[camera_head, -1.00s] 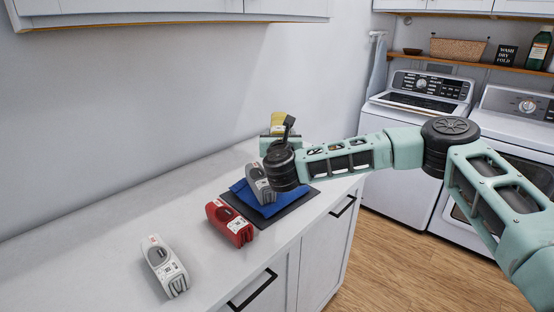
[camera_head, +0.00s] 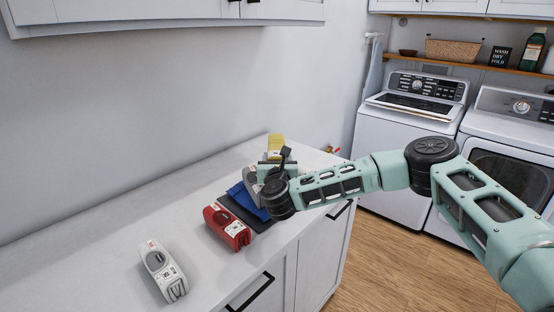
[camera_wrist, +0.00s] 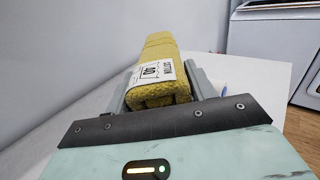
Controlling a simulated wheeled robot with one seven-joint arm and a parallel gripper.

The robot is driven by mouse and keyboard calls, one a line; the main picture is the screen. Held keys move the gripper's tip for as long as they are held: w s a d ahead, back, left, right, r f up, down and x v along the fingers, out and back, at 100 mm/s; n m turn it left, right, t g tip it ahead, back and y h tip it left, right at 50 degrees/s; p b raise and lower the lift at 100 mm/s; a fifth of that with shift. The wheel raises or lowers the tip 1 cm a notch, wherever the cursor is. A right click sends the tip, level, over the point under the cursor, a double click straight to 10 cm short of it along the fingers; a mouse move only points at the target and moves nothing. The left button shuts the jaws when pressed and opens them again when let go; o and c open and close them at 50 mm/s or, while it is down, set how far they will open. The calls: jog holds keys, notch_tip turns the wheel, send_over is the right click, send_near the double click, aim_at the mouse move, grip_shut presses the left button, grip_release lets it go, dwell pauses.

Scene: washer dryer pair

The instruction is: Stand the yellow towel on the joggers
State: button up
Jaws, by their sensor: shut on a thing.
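The yellow towel (camera_head: 276,143) is a rolled bundle with a white printed label, clear in the wrist view (camera_wrist: 160,62). My gripper (camera_head: 272,168) is shut on it; the two fingers flank the roll in the wrist view (camera_wrist: 163,84), and the towel points away from the palm. A folded blue cloth (camera_head: 243,196) lies on a dark grey flat piece (camera_head: 262,227) on the counter, below and beside my gripper. I cannot tell which of these two is the joggers. A grey bundle (camera_head: 250,180) sits on the blue cloth, partly hidden by my wrist.
A red bundle (camera_head: 227,228) lies against the near left side of the dark piece. A white bundle (camera_head: 163,271) lies farther left on the white counter (camera_head: 110,250). The wall runs behind. Washer (camera_head: 405,140) and dryer (camera_head: 510,150) stand beyond the counter's right end.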

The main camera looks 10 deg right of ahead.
jog(key=shift+f+b, duration=0.35)
jog(key=shift+b, duration=0.05)
jog(key=o, duration=1.3)
jog(key=shift+r, duration=0.1)
